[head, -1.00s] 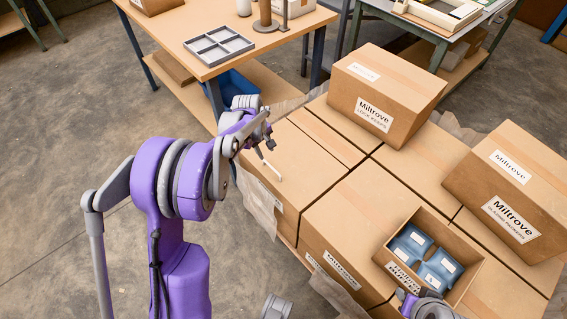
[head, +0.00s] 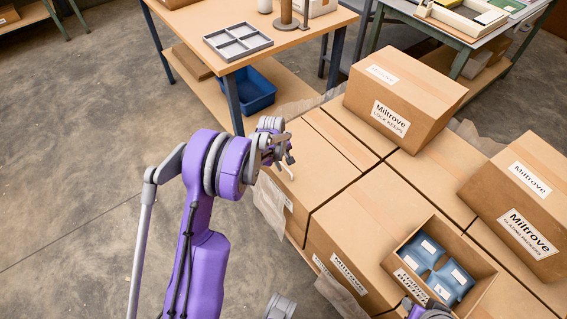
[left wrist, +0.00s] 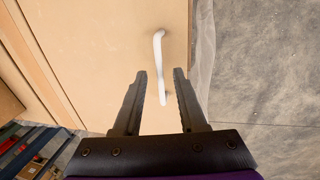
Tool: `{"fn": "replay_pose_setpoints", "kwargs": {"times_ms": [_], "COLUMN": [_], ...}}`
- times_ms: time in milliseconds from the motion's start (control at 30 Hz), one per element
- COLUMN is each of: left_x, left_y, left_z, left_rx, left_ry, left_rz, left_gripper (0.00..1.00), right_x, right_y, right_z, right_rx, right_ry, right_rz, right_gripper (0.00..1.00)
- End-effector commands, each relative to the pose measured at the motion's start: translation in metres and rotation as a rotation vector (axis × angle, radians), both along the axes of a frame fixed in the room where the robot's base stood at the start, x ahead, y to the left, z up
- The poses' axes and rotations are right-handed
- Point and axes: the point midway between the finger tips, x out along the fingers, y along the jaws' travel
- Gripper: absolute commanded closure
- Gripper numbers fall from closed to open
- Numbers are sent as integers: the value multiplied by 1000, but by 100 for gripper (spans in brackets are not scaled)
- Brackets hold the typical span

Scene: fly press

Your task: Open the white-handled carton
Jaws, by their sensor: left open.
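In the head view the handle shows only in part, beside my left gripper (head: 286,158). In the left wrist view the left gripper (left wrist: 160,73) is open, with the handle's lower end between its fingers in the picture. I cannot tell whether they touch. Part of my right arm (head: 426,312) shows at the bottom edge; its fingers are not clear.
Two Miltrove boxes, one at the back (head: 400,104) and one at the right (head: 520,205), stand on the stack. An open box (head: 482,262) holds blue packets (head: 420,250). A table (head: 290,38) with a grey divided tray (head: 238,42) stands behind. The floor at left is clear.

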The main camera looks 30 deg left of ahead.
Motion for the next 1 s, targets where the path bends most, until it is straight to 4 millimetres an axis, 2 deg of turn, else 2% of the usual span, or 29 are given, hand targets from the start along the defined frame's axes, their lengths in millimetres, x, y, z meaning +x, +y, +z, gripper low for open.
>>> {"fn": "replay_pose_setpoints", "kwargs": {"times_ms": [67, 300, 1000], "left_x": [0, 0, 0], "left_y": [0, 0, 0], "left_z": [0, 0, 0], "left_rx": [0, 0, 0], "left_ry": [0, 0, 0], "left_rz": [0, 0, 0], "left_gripper": [59, 100, 100], "right_x": [0, 0, 0], "right_y": [0, 0, 0], "right_z": [0, 0, 0], "right_rx": [0, 0, 0], "right_ry": [0, 0, 0], "right_rz": [0, 0, 0], "right_gripper": [63, 63, 63]}}
